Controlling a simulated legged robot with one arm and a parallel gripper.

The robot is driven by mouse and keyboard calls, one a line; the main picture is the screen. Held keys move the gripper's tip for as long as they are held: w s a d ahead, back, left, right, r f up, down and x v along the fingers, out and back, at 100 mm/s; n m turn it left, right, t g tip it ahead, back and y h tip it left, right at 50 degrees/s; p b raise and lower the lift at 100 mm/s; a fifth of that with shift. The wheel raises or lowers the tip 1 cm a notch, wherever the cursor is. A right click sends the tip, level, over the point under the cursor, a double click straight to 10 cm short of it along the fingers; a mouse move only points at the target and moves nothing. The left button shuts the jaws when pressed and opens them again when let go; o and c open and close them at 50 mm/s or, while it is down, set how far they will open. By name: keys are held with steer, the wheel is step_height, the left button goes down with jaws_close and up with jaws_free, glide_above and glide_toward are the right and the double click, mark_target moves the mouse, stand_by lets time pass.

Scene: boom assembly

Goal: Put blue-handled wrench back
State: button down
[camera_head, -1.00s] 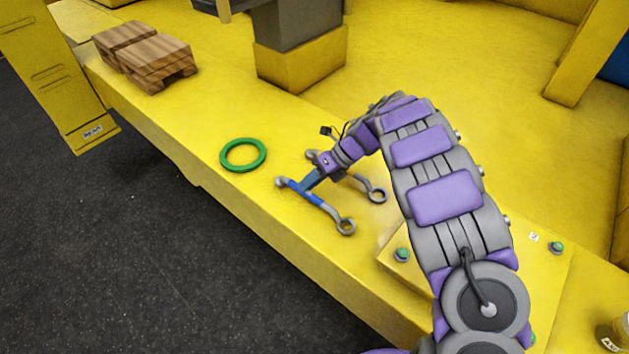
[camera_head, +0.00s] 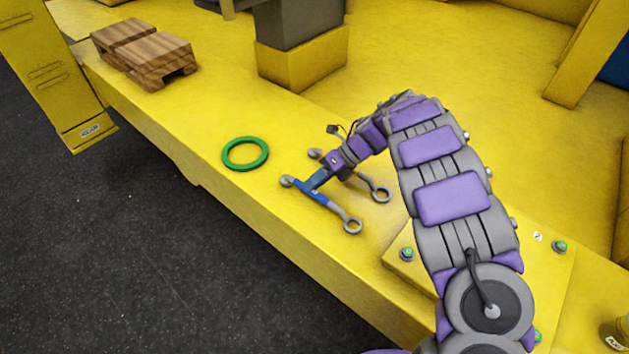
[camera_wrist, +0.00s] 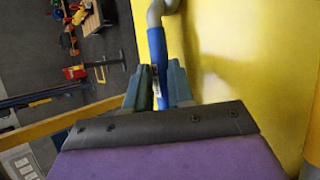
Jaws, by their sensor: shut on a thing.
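The blue-handled wrench (camera_head: 320,198) is at the near edge of the yellow surface in the head view, with a grey ring end toward the lower right. My gripper (camera_head: 314,184) is shut on its blue handle. In the wrist view the blue handle (camera_wrist: 158,62) stands between the two fingers of my gripper (camera_wrist: 158,88). Whether the wrench touches the surface is hard to tell. A second wrench (camera_head: 374,188) with a grey ring end lies just behind, partly hidden by my gripper.
A green ring (camera_head: 245,154) lies left of the wrenches. Wooden blocks (camera_head: 145,55) sit farther back left. A bolted yellow plate (camera_head: 400,262) is at the right, partly behind my arm. The yellow surface (camera_head: 225,105) ends in a drop to the dark floor (camera_head: 110,240).

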steer(key=shift+d+r, duration=0.1)
steer(key=shift+d, duration=0.85)
steer(key=shift+a+f+b, duration=0.3)
steer(key=shift+a+f, duration=0.15)
steer(key=shift+a, duration=0.1)
steer(key=c, duration=1.3)
jaws_free()
steer(key=shift+c, duration=0.2)
steer(key=o, duration=0.4)
steer(key=shift+d, duration=0.4)
steer(key=shift+o, duration=0.2)
